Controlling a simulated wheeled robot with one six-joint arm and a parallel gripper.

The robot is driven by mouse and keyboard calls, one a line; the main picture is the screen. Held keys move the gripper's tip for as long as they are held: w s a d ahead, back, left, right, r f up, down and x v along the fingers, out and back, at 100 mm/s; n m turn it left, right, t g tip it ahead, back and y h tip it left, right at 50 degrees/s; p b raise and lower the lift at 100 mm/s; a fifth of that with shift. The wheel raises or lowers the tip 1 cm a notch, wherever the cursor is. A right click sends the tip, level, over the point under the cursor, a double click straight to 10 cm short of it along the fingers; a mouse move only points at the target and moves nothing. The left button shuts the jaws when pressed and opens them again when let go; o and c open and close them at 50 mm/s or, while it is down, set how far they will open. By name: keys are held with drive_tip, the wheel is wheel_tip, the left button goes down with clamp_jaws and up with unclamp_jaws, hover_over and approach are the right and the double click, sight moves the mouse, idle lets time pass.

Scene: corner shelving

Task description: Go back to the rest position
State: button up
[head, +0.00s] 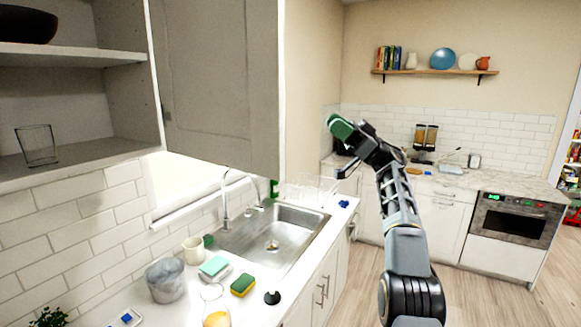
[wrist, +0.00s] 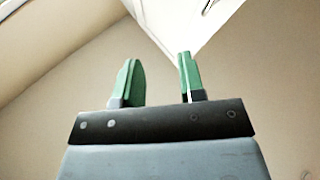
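My gripper (head: 341,128) is raised in the air in the middle of the head view, at the end of my outstretched arm. It points up and to the left, to the right of the tall cabinet side. In the wrist view my gripper (wrist: 158,80) shows two green fingers standing apart with nothing between them. My gripper touches nothing that I can see.
The open cabinet shelf (head: 75,160) with a glass (head: 37,146) is at the left. Below are the sink (head: 268,238), a sponge (head: 243,285) and a grey pot (head: 166,280). A wall shelf (head: 435,72) and an oven (head: 512,222) are at the back right. The floor (head: 480,290) at right is clear.

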drive_tip(key=w+d+f+m+t+h, duration=0.45)
drive_tip(key=w+m+t+h, duration=0.35)
drive_tip(key=m+t+h, duration=0.3)
drive_tip(key=w+d+f+m+t+h, duration=0.4)
drive_tip(key=w+d+m+t+h, duration=0.35)
drive_tip(key=m+t, duration=0.5)
drive_tip(key=s+f+m+g+h+b, duration=0.1)
drive_tip(key=s+f+g+h, duration=0.15)
drive_tip(key=f+h, duration=0.35)
drive_tip(key=s+f+g+h, duration=0.2)
drive_tip(key=f+g+h, duration=0.15)
drive_tip(key=f, duration=0.45)
drive_tip(key=s+a+f+n+g+y+b, duration=0.1)
drive_tip(key=s+a+f+g, duration=0.2)
drive_tip(key=s, duration=1)
drive_tip(key=s+a+f+n+g+y+b, duration=0.1)
drive_tip(key=s+a+f+g, duration=0.3)
drive_tip(key=s+f, duration=0.5)
drive_tip(key=s+a+f+n+g+y+b, duration=0.1)
drive_tip(key=s+a+f+g, duration=0.3)
drive_tip(key=s, duration=1.5)
drive_tip(key=shift+a+f, duration=0.15)
drive_tip(key=shift+f, duration=1.05)
drive_tip(key=shift+g, duration=0.25)
